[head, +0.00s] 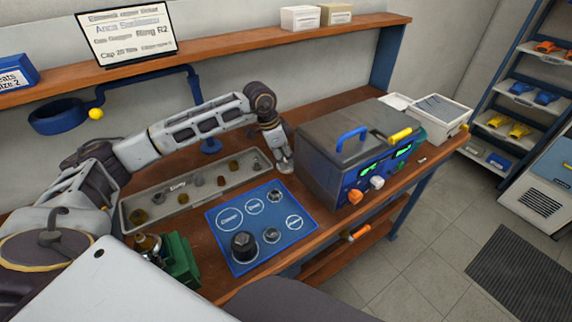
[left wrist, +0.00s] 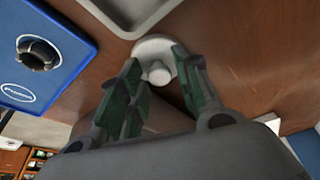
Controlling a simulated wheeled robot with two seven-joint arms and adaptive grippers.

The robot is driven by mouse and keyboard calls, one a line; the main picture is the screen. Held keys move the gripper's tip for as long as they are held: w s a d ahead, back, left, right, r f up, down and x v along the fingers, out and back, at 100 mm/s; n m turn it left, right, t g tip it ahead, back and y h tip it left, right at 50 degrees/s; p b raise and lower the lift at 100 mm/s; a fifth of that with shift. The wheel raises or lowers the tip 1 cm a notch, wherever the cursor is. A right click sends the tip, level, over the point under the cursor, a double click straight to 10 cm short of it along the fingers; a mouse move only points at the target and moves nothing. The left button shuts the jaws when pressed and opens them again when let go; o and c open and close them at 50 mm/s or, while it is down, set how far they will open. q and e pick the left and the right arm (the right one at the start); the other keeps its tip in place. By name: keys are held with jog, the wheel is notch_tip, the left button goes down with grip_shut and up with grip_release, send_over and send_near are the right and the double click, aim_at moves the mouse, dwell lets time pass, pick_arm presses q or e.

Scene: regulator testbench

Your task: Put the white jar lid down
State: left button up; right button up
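The white jar lid (left wrist: 157,50) is a round disc with a central knob, seen against the brown bench top in the left wrist view. My left gripper (left wrist: 158,62) has its two green-padded fingers apart on either side of the knob, with a narrow gap showing. The lid appears to lie on the bench. In the head view my left gripper (head: 284,163) points down at the bench between the blue mat and the grey device, and the lid is mostly hidden there. My right gripper is not in view.
The blue mat (head: 290,245) with white circles holds dark round parts. A long grey tray (head: 128,222) with small parts lies behind it. The grey testbench box (head: 335,125) with a blue handle stands close on the right. A green holder (head: 180,262) stands at the front left.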

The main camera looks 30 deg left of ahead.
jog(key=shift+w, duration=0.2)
pick_arm(q)
jog(key=c, duration=0.6)
jog(key=shift+r, duration=0.1)
notch_tip(320, 180, up, 28)
jog(key=p, duration=0.1)
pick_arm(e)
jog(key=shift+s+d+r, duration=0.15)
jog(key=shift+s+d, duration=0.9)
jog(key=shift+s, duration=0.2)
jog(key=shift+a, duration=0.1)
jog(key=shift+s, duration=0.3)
